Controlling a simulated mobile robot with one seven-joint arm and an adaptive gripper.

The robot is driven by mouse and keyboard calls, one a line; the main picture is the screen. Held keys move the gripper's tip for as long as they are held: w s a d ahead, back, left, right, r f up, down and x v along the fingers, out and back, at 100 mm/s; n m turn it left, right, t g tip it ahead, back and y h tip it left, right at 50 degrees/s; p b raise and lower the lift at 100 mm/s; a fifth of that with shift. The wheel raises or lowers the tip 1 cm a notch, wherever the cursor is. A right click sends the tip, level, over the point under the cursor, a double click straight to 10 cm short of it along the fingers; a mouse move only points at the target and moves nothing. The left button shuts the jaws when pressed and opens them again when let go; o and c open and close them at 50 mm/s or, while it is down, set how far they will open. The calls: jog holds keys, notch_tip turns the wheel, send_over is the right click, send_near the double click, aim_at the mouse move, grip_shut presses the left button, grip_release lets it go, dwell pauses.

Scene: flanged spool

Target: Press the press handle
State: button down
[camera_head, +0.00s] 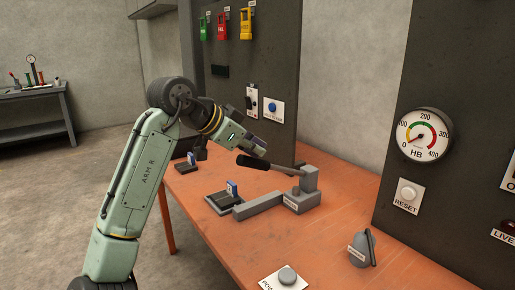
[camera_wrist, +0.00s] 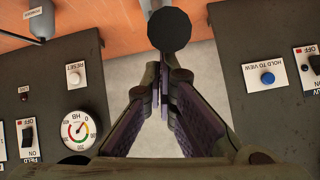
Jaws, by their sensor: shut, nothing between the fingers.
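The press is a grey metal unit on the orange bench, with an upright post (camera_head: 309,180) on a small labelled base. Its handle (camera_head: 268,163) is a lever with a dark grip that reaches left from the post and sits slightly raised at its free end. In the wrist view the dark round end of the handle (camera_wrist: 169,29) shows just past my fingertips. My gripper (camera_head: 260,150) is shut and empty, close above the handle's free end. In the wrist view my gripper (camera_wrist: 168,75) has its fingertips together. Whether they touch the handle I cannot tell.
The orange bench (camera_head: 340,240) holds a grey block with a blue piece (camera_head: 233,189), a grey cone-shaped object (camera_head: 362,249) and a round push button (camera_head: 288,276). Dark panels with a gauge (camera_head: 424,134) and a reset button (camera_head: 408,193) stand behind and right.

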jog(key=s+a+f+t+h+b, duration=0.1)
jog(key=f+t+h+b, duration=0.1)
jog(key=f+b, duration=0.4)
jog(key=s+a+f+t+h+b, duration=0.1)
jog(key=a+f+t+h+b, duration=0.1)
jog(key=f+b, duration=0.5)
jog(key=shift+s+a+f+h+b, duration=0.25)
jog(key=shift+s+h+b, duration=0.05)
jog(key=shift+h+b, duration=0.5)
jog(key=shift+f, duration=0.1)
